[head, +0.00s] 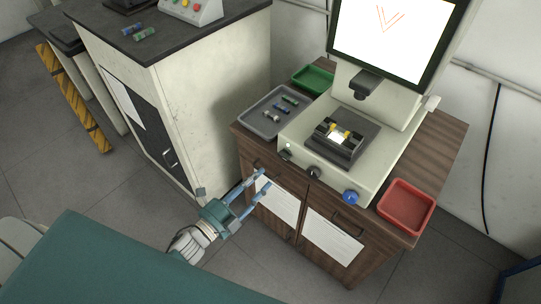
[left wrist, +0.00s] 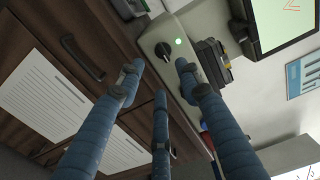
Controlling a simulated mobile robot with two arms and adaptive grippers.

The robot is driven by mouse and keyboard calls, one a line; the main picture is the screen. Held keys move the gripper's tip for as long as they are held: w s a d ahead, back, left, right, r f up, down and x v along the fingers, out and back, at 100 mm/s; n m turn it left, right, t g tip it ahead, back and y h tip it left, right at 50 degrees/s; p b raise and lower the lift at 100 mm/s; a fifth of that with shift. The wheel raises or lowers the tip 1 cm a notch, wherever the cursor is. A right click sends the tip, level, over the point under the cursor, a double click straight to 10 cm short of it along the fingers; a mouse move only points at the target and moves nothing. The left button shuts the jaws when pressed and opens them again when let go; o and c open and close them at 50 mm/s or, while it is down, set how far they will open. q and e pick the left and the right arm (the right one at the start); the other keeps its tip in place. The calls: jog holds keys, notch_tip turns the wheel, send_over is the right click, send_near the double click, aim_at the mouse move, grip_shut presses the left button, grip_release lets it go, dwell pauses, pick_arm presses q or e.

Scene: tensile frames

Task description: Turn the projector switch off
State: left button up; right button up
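The projector (head: 385,110) stands on a brown wooden cabinet, with its large screen (head: 393,35) lit white and showing red lines. On its front panel are a small switch (head: 287,155) at the left, a dark knob (head: 314,172) and a blue knob (head: 350,197). In the left wrist view a black switch knob (left wrist: 163,50) sits beside a glowing green light (left wrist: 178,41). My left gripper (head: 262,180) is open and empty, in front of the cabinet and below the switch. Its spread blue fingers (left wrist: 160,82) point toward the panel, apart from the switch. My right gripper is not in view.
A grey tray (head: 262,127) with small parts and a green tray (head: 318,74) lie left of the projector. A red tray (head: 402,212) lies at the right. The wooden cabinet (head: 340,262) has handles and papers on its front. A white cabinet (head: 215,85) stands at the left.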

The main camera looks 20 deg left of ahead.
aim_at(285, 155)
pick_arm(q)
jog(key=p+x, duration=0.1)
jog(key=x, duration=0.8)
jog(key=shift+w+d, duration=0.25)
jog(key=shift+c, duration=1.3)
grip_shut()
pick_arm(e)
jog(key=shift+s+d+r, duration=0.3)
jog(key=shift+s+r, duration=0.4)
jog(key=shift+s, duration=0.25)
